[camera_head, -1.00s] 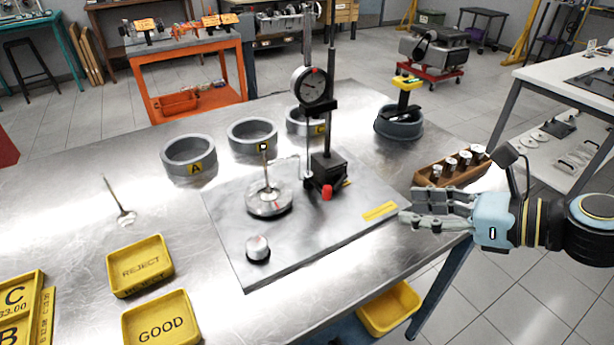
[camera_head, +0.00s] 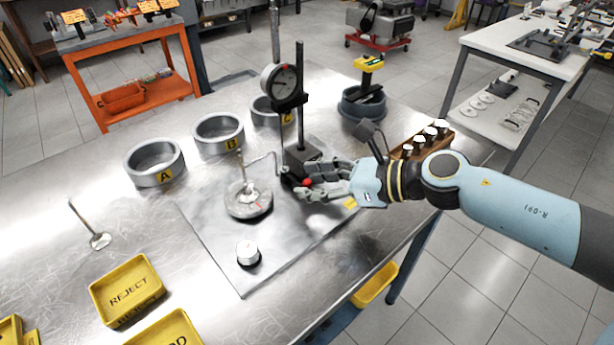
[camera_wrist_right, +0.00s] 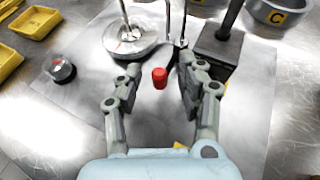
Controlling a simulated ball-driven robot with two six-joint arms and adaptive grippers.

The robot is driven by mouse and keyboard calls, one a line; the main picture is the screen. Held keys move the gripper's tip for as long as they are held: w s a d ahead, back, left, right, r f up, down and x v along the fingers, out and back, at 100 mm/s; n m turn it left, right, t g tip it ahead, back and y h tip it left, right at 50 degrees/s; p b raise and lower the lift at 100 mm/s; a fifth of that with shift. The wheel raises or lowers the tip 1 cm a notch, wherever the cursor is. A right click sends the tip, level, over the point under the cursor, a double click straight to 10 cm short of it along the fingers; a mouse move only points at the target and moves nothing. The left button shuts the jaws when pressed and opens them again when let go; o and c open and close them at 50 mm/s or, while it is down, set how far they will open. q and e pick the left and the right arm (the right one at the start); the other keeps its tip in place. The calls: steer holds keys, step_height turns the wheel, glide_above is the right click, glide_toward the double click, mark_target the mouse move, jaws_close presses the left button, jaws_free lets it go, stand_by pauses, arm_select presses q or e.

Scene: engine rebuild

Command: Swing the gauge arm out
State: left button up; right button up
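The gauge stand has a black post (camera_head: 300,100) on a black base, with a round dial gauge (camera_head: 279,81) clamped high on it. A red knob (camera_head: 307,182) sits at the front of the base. My right gripper (camera_head: 308,187) is at the knob; in the right wrist view its fingers (camera_wrist_right: 152,98) are apart, with the red knob (camera_wrist_right: 159,78) between them and not clearly touched. My left gripper is not in view.
A small round dial piece (camera_head: 248,253) sits on the grey surface plate (camera_head: 215,245). Rings A (camera_head: 153,177), B (camera_head: 219,147) and C stand behind. Yellow REJECT (camera_head: 155,302) and GOOD trays are front left.

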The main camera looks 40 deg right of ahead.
steer(key=shift+x, duration=0.8)
steer(key=shift+s, duration=0.1)
